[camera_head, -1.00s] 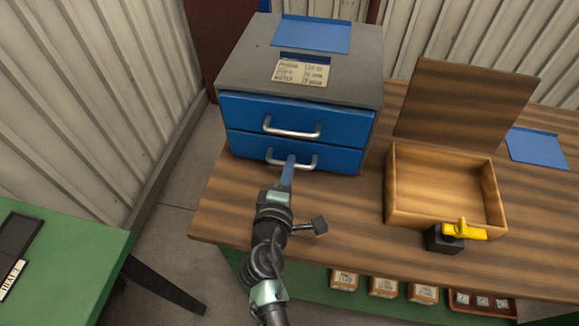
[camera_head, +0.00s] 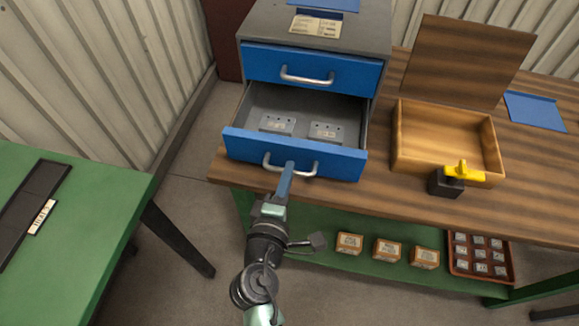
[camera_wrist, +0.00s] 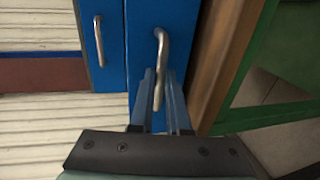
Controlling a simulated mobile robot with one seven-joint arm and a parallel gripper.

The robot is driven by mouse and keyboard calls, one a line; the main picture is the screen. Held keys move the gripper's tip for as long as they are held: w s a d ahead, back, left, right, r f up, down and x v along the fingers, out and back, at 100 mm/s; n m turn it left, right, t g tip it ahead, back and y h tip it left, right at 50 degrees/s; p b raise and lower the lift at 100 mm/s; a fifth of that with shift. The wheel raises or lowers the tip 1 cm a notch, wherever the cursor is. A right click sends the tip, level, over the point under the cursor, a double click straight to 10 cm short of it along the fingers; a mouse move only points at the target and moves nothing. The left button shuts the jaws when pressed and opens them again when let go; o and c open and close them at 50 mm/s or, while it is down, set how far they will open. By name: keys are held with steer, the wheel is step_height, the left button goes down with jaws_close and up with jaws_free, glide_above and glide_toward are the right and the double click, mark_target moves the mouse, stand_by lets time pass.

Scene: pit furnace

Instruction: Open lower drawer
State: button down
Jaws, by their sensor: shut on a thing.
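The lower drawer (camera_head: 232,143) has a blue front and stands well out of the grey cabinet (camera_head: 259,23). Two grey items (camera_head: 277,124) with labels lie inside it. My gripper (camera_head: 287,170) is shut on the silver handle (camera_head: 270,163) of the lower drawer. The wrist view also shows the handle (camera_wrist: 161,45) between my gripper's two fingers (camera_wrist: 160,90). The upper drawer (camera_head: 350,74) is closed, and its handle (camera_head: 306,79) is free.
A wooden box (camera_head: 403,155) with a raised lid (camera_head: 465,60) stands right of the cabinet, with a yellow-topped black block (camera_head: 445,183) at its front. Boxes (camera_head: 387,250) and a red tray (camera_head: 461,270) sit on the green shelf below. A green table (camera_head: 90,215) is at left.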

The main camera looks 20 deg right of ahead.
steer(key=shift+s+a, duration=0.2)
steer(key=shift+s, duration=0.05)
steer(key=c, duration=0.9)
jaws_free()
steer(key=b+v, duration=0.1)
steer(key=v, duration=1.2)
steer(key=shift+b, duration=0.3)
steer(key=shift+w+r, duration=0.1)
steer(key=shift+r, duration=0.05)
